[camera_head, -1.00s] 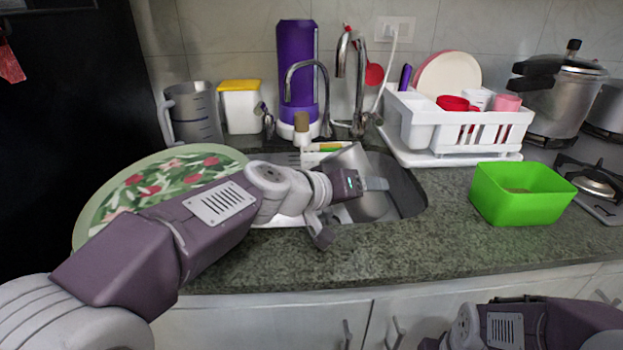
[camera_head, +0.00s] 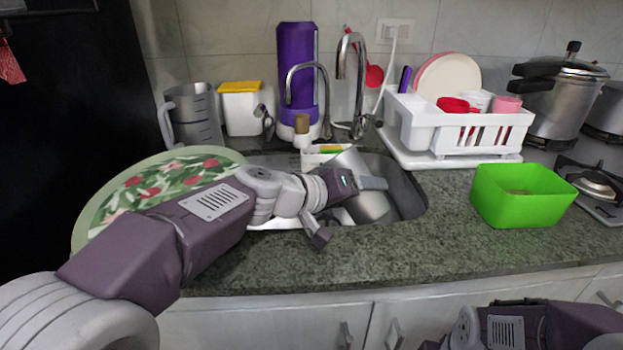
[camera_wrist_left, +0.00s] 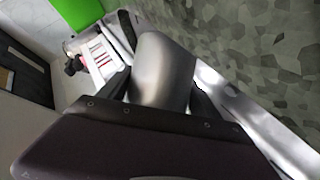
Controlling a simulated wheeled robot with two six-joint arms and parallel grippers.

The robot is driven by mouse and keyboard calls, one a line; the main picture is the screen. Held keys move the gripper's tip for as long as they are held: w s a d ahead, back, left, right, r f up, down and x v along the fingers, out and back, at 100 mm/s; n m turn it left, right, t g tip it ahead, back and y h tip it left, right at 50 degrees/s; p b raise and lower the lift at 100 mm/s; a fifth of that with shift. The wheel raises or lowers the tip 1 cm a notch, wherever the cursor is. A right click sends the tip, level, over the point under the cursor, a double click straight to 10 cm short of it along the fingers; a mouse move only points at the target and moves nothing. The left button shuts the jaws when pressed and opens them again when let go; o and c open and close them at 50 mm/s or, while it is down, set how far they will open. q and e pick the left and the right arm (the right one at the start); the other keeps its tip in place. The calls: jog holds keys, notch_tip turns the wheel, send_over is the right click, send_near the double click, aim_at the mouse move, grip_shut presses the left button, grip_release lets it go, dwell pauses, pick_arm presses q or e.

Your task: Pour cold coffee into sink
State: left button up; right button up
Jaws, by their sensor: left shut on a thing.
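The sink (camera_head: 405,187) is a steel basin set in the grey stone counter. My left gripper (camera_head: 362,190) reaches over the sink and is shut on a plain metal vessel (camera_head: 350,160), which is tilted over the basin. The metal vessel also shows between the fingers in the left wrist view (camera_wrist_left: 163,70). Its opening is not visible, and I see no coffee or liquid stream. My right arm shows at the lower right, with its fingertips out of view.
Faucets (camera_head: 357,90) rise behind the sink. A white dish rack (camera_head: 455,130) and a green bin (camera_head: 522,195) stand to the right. A round floral tray (camera_head: 100,200), a grey measuring jug (camera_head: 192,115) and a yellow-lidded container (camera_head: 240,108) are at left. The front counter is clear.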

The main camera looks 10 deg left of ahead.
aim_at(359, 156)
pick_arm(q)
jog(key=shift+s+d+r+n+h+p, duration=0.15)
jog(key=shift+r+n+h+p, duration=0.55)
jog(key=shift+r+n+p, duration=0.4)
dwell(0.6)
jog(key=shift+r+n+h+p, duration=0.75)
jog(key=shift+r+p, duration=0.35)
jog(key=shift+p, duration=0.95)
dwell(0.6)
jog(key=shift+w+a+r+n+h, duration=0.45)
jog(key=shift+a+r+n, duration=0.2)
jog(key=shift+a, duration=0.2)
dwell(0.9)
jog(key=shift+w+a+r+n+h+b, duration=0.15)
jog(key=shift+r+n+h+b, duration=0.1)
jog(key=shift+r+n, duration=0.2)
jog(key=shift+a+r+n+h+b, duration=0.15)
jog(key=shift+r+n+b, duration=0.05)
jog(key=shift+r+n, duration=0.25)
dwell(1.0)
